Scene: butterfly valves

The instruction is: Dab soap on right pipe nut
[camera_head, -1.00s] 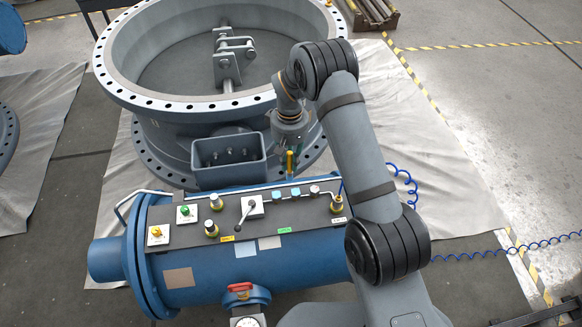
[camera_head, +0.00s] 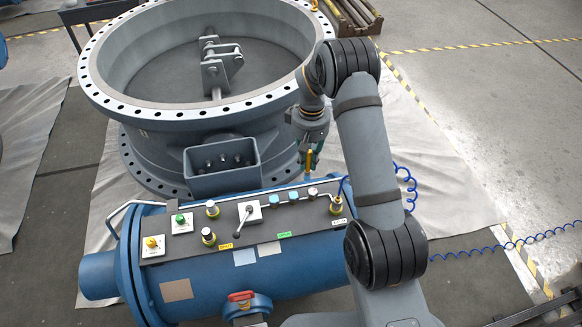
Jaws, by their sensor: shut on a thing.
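My gripper (camera_head: 309,152) is shut on a slim yellow tool (camera_head: 309,162), which points down above the panel. It looks like a soap dabber, but its tip is too small to make out. A thin silver pipe runs along the back edge of the dark control panel (camera_head: 226,226). A small grey nut (camera_head: 313,192) sits at the pipe's right part, almost straight below the tool in the picture, with a visible gap. Two pale blue fittings (camera_head: 294,195) sit to its left on the pipe. I cannot see any soap on the nut.
The panel carries a lever (camera_head: 246,212), a green button (camera_head: 180,219), a yellow button (camera_head: 151,242) and several brass-collared knobs, one (camera_head: 336,205) right of the nut. The blue cylinder (camera_head: 215,285) lies below. A large grey flanged valve (camera_head: 165,135) stands behind.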

